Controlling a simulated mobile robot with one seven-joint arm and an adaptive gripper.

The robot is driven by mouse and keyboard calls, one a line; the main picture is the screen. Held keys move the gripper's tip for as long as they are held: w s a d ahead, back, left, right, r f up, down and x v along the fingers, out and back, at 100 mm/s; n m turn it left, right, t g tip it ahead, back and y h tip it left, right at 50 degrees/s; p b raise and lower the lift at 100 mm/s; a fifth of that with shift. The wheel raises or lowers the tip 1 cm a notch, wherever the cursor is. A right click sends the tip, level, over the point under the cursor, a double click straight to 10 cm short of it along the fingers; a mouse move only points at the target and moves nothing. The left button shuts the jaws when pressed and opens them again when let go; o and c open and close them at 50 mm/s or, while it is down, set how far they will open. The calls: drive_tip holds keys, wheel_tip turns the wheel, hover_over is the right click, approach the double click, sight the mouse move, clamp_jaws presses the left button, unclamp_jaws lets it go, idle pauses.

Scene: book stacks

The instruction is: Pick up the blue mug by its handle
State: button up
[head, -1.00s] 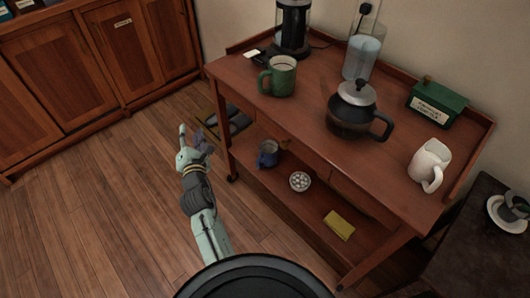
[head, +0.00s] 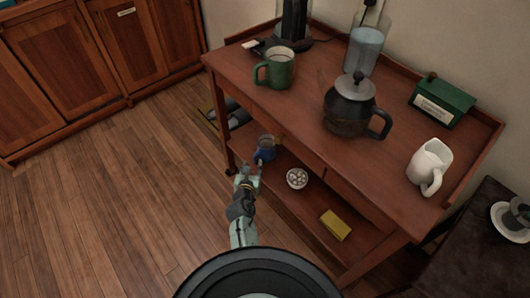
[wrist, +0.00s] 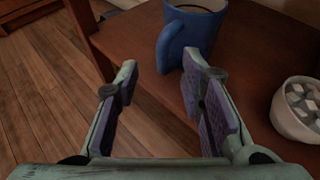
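The blue mug (head: 266,150) stands upright on the lower shelf of the wooden cart, near its left end. In the wrist view the blue mug (wrist: 194,30) is just beyond my fingers, with its handle (wrist: 168,46) facing me. My gripper (head: 247,171) is at the shelf's front edge, close to the mug. In the wrist view my gripper (wrist: 159,78) is open with nothing between its fingers. The right fingertip is at the mug's lower front, overlapping it in view; I cannot tell whether they touch. The handle is just beyond the gap between the fingertips.
A white bowl of white cubes (head: 297,178) sits right of the mug, also in the wrist view (wrist: 299,108). A yellow block (head: 335,225) lies farther right. The cart's upper shelf (head: 300,112) overhangs, holding a green mug (head: 280,69), coffee pot (head: 349,108) and white pitcher (head: 429,166).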

sight(255, 161)
drive_tip(key=x, duration=0.4)
drive_tip(key=shift+d+f+b, duration=0.1)
drive_tip(key=shift+f+b, duration=0.1)
drive_tip(key=shift+b, duration=0.2)
drive_tip(key=shift+c, duration=0.3)
clamp_jaws()
